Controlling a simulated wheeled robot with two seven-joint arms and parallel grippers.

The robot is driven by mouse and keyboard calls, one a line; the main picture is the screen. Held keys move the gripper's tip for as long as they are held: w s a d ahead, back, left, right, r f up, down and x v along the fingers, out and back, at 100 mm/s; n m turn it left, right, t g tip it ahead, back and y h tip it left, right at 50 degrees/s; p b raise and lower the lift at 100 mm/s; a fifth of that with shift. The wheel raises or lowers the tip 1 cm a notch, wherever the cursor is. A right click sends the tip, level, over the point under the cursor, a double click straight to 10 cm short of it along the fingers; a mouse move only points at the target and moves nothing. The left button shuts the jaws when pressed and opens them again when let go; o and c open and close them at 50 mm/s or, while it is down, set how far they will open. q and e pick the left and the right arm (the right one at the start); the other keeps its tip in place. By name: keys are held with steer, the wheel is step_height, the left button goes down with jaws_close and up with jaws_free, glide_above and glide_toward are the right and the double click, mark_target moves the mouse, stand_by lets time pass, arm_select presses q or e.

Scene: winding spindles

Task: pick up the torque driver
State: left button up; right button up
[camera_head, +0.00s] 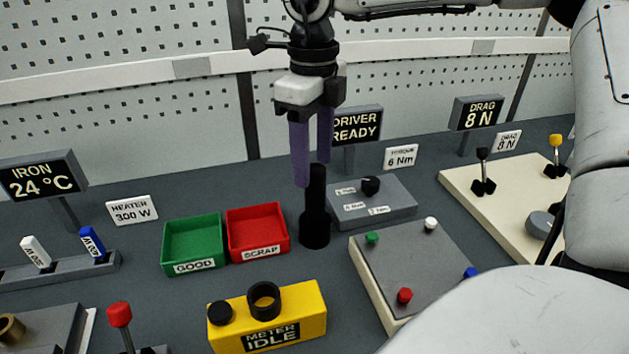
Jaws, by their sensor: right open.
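The torque driver (316,215) appears to be the black upright tool with a slim shaft and a wider round base, standing on the dark bench in the middle of the view. My right gripper (313,172) points down over it with two purple fingers. The fingers are apart, and the top of the black shaft shows at their tips. The near finger partly covers the shaft; I cannot tell whether they touch. My left gripper is not in view.
A green GOOD tray (193,265) and a red SCRAP tray (279,252) are just left of the driver. A grey box with a black knob (397,207) is close on its right. A yellow meter (306,314) reading IDLE stands in front. A DRIVER READY sign (369,124) stands behind.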

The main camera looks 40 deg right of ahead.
mark_target(315, 167)
steer(key=f, duration=0.4)
steer(key=shift+s, duration=0.2)
steer(key=c, duration=1.2)
steer(key=shift+r, duration=0.1)
steer(key=shift+c, duration=0.2)
steer(key=shift+r, duration=0.1)
